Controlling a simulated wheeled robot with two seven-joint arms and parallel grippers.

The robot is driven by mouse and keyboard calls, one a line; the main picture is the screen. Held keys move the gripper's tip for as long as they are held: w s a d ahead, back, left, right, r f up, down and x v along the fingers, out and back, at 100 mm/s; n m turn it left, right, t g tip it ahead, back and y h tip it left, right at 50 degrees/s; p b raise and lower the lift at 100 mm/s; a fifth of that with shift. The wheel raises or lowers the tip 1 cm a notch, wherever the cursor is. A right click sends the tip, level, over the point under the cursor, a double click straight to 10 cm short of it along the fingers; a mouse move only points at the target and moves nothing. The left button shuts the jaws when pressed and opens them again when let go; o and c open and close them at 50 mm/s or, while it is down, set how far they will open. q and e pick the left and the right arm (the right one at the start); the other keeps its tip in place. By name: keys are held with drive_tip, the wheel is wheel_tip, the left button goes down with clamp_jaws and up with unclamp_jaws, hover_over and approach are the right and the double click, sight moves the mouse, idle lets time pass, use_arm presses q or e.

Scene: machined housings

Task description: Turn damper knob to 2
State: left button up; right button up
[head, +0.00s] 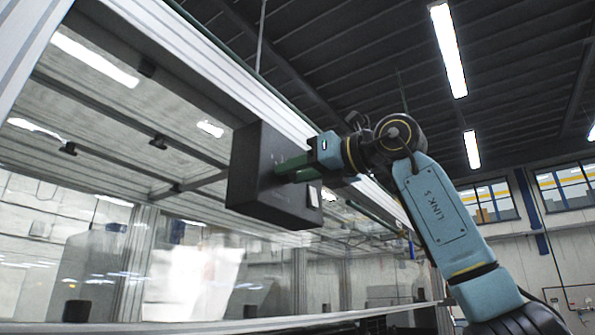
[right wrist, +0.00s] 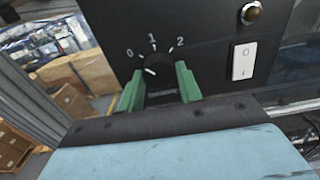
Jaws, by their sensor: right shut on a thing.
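The damper knob (right wrist: 158,66) is a round black dial on the face of a dark control box (head: 250,175). Printed marks 0, 1 and 2 run in an arc above it. A short white line on the knob sits at its left side, on the side of the 0. My right gripper (right wrist: 159,72) has its green fingers on either side of the knob and is shut on it. In the head view the same gripper (head: 296,169) reaches the box face from the right; the knob is hidden there. My left gripper is not in view.
A white rocker switch (right wrist: 243,62) and a round brownish button or lamp (right wrist: 252,13) sit right of the knob on the box. The box hangs by a metal frame beam (head: 215,60) with clear panels below it. Cardboard boxes (right wrist: 80,75) stand far behind.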

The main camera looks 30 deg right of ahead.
drive_tip(key=shift+m, duration=0.3)
drive_tip(key=shift+s+r+m+b, duration=0.1)
drive_tip(key=shift+m+b, duration=0.4)
drive_tip(key=shift+m, duration=3.8)
drive_tip(key=shift+r+m+b, duration=0.1)
drive_tip(key=shift+m+b, duration=0.4)
drive_tip(key=shift+m, duration=3.8)
drive_tip(key=o, duration=1)
drive_tip(key=b+v, duration=0.3)
drive_tip(key=v, duration=1)
drive_tip(key=shift+s, duration=0.2)
